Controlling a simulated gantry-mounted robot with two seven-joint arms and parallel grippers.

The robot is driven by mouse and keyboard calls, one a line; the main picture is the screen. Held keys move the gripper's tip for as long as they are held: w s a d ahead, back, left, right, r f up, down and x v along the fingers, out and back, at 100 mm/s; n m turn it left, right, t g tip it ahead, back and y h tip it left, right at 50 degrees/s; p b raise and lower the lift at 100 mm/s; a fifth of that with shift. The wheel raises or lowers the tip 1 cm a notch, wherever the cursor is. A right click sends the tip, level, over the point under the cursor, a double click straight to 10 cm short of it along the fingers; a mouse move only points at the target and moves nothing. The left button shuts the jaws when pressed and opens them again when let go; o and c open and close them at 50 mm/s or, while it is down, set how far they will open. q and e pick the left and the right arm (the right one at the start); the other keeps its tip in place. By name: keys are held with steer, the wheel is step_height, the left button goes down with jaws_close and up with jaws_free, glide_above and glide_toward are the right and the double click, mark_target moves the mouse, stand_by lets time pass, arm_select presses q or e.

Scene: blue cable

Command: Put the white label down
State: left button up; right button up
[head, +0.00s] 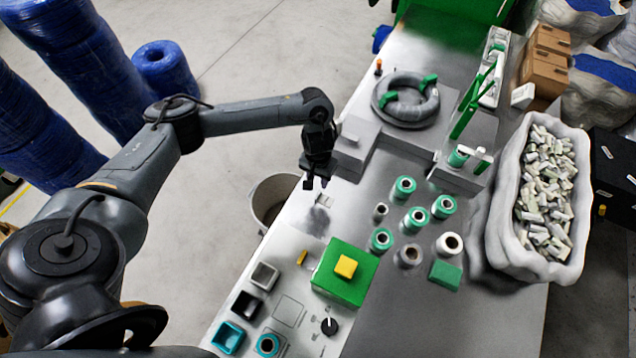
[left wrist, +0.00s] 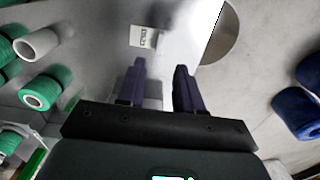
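The white label (head: 324,200) lies on the metal table near its left edge in the head view. In the left wrist view the label (left wrist: 142,37) shows dark print and lies beyond the fingertips, slightly left of the gap between them. My left gripper (head: 316,184) points down just above and beside the label in the head view. Its two dark fingers (left wrist: 160,68) are apart with nothing between them. The label looks clear of both fingers. My right gripper is not in view.
Several green and grey rolls (head: 404,188) stand right of the label. A green block with a yellow button (head: 345,267) is nearer on the table. A grey bin (head: 270,196) stands beside the left edge. A large white sack (head: 504,222) of small pieces is at right.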

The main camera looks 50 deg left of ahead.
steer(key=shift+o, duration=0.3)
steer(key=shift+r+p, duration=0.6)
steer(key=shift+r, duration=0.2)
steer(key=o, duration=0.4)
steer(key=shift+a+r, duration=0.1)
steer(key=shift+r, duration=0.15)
arm_select(q)
step_height(320, 180, up, 4)
steer(key=shift+f, duration=0.25)
steer(key=shift+f, duration=0.1)
